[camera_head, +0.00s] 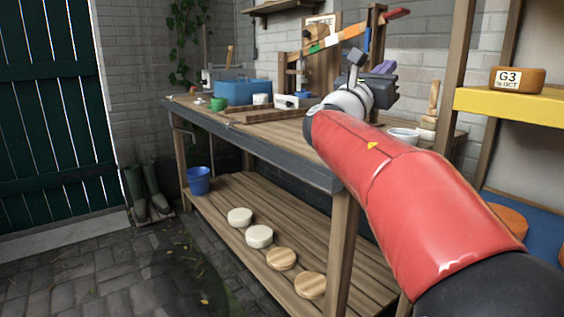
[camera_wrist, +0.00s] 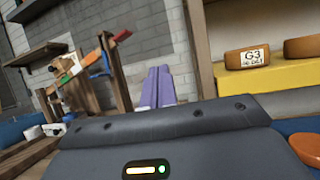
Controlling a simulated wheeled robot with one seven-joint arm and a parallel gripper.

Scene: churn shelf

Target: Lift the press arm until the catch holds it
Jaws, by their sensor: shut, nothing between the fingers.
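I cannot make out the catch.
The bench (camera_head: 265,130) carries a blue box (camera_head: 243,92), a green cup (camera_head: 218,104) and a white bowl (camera_head: 404,136). Its lower shelf holds several round discs and a blue bucket (camera_head: 199,181). A yellow shelf (camera_head: 500,101) with an orange G3 wheel (camera_head: 535,80) stands at the right.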

